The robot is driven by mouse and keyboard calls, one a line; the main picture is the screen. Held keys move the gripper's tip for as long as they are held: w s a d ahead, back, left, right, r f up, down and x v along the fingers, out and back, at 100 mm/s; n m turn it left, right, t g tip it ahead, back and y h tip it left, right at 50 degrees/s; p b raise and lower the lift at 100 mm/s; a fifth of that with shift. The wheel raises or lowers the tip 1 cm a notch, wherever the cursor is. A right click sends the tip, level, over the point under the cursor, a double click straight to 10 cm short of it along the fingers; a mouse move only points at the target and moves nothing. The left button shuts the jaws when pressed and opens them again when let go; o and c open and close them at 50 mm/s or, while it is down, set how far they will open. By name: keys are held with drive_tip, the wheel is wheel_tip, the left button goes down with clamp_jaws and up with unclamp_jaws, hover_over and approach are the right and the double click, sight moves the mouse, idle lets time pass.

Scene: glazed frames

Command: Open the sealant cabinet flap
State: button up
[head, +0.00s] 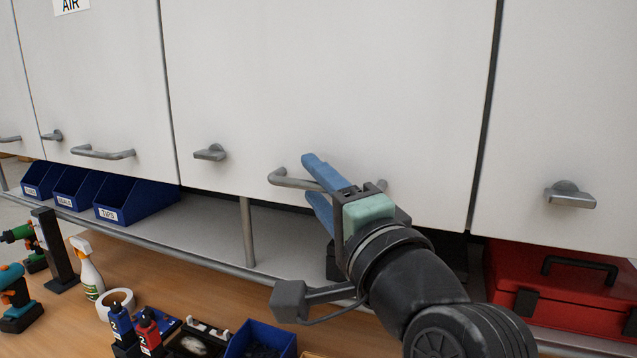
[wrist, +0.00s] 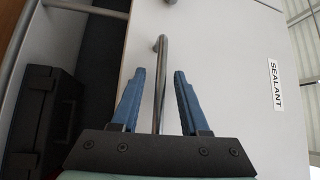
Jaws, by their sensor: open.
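The sealant cabinet flap (head: 330,90) is a large white panel in the middle of the head view, and it looks shut. In the wrist view the same flap (wrist: 228,65) carries a "SEALANT" label (wrist: 276,84). Its grey bar handle (head: 290,180) runs along the lower edge. My gripper (head: 312,178) is open, with blue fingers above and below the bar. In the wrist view the handle (wrist: 160,75) passes between the two fingers, with gaps on both sides. The handle's right part is mostly hidden behind my gripper in the head view.
A grey turn knob (head: 210,152) sits left of the handle. Neighbouring white flaps stand on both sides. Below are blue bins (head: 130,202), a red case (head: 560,290), a black case (wrist: 45,115), and a wooden bench (head: 190,275) with tools and bottles.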

clamp_jaws()
idle(1.3)
